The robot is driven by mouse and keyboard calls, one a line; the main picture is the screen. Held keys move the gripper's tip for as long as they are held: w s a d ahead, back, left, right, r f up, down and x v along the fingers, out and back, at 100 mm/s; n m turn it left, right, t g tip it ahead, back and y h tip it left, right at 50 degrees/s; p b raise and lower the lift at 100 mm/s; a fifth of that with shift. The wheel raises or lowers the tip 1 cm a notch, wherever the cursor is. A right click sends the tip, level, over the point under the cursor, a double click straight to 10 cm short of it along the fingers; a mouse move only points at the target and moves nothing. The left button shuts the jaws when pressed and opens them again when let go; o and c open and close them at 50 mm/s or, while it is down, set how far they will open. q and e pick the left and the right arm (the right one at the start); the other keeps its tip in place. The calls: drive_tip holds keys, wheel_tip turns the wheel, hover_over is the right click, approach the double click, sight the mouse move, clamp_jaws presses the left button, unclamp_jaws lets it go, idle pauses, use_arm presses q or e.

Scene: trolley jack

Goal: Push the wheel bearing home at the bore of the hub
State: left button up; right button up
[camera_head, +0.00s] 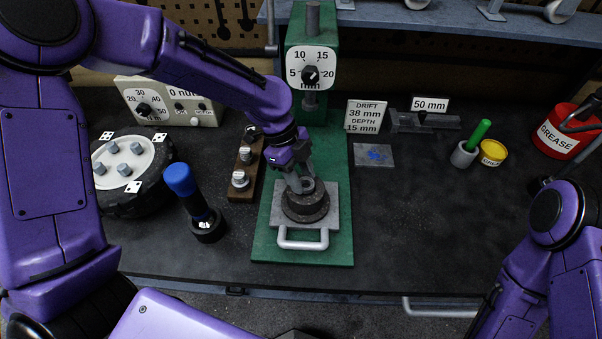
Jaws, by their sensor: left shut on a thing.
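The hub (305,208) is a dark round body on a grey plate (282,223) with a handle at its front, on the green press base. My left gripper (302,186) points down at the middle of the hub. It is shut on a small grey metal ring at the bore, which looks like the wheel bearing (308,184). The fingers partly hide the ring and the bore, so I cannot tell how deep it sits.
The green press (312,110) with a dial stands behind the hub. A wooden block with metal parts (243,170), a blue-handled tool (185,190) and a wheel (130,172) stand left. A grease tin (553,142) stands far right.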

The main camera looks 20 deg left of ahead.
use_arm(q)
drive_tip(key=shift+f, duration=0.25)
drive_tip(key=o, duration=1.2)
drive_tip(key=shift+w+a+r, duration=0.1)
drive_tip(key=shift+a+r, duration=0.05)
drive_tip(key=shift+r, duration=0.25)
drive_tip(key=b+v, duration=0.2)
drive_tip(key=v, duration=0.7)
drive_tip(key=shift+a+r, duration=0.1)
drive_tip(key=shift+r, duration=0.2)
